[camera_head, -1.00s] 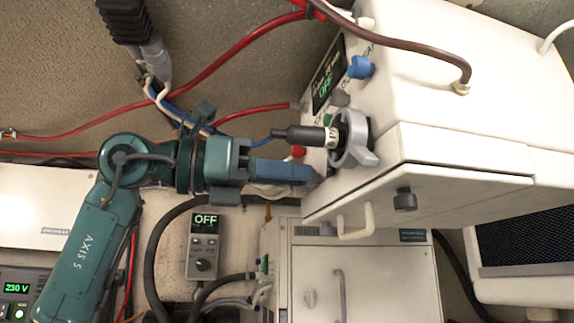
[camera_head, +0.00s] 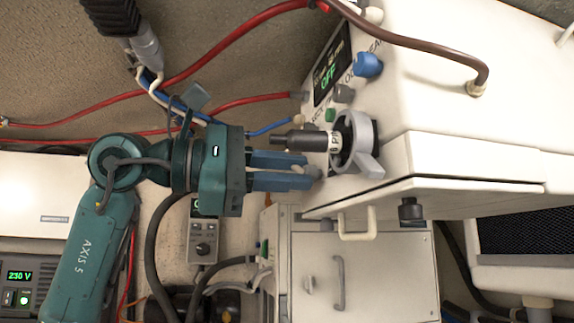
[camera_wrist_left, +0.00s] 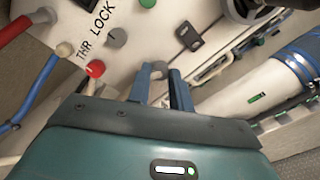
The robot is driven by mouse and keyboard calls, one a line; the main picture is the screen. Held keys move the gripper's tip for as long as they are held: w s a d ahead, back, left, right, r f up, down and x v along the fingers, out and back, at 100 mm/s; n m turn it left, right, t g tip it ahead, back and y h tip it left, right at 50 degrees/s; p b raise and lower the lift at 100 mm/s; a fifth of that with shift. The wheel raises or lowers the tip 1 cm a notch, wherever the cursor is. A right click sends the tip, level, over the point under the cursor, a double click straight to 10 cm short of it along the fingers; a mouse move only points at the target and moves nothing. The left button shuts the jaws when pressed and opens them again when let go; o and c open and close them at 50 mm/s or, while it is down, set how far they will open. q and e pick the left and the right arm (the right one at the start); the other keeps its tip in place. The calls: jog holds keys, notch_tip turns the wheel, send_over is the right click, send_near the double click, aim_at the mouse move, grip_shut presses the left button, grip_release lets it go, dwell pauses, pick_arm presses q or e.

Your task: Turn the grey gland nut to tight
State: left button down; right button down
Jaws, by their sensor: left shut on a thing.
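The grey gland nut (camera_head: 317,172) sits low on the control face of the white housing, partly hidden by my fingertips. In the left wrist view the grey nut (camera_wrist_left: 159,67) shows as a rounded end between the blue fingertips. My left gripper (camera_head: 309,178) reaches in from the left, its two blue fingers shut on the nut. The left gripper (camera_wrist_left: 156,74) also shows in the wrist view. How tight the nut is, I cannot tell. My right gripper is not in view.
Just above my fingers are a dark plug-like handle (camera_head: 298,138) and a grey ring lever (camera_head: 367,155). A blue knob (camera_head: 368,64) is higher up. A red knob (camera_wrist_left: 96,69) is close to my left finger. Red hoses (camera_head: 222,49) and a brown hose (camera_head: 423,46) cross nearby.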

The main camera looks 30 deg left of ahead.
pick_arm(q)
jog(key=shift+m, duration=1.6)
jog(key=c, duration=1.3)
grip_release()
jog(key=shift+o, duration=0.2)
jog(key=b+v, duration=0.2)
jog(key=v, duration=1.1)
jog(key=shift+a, duration=0.1)
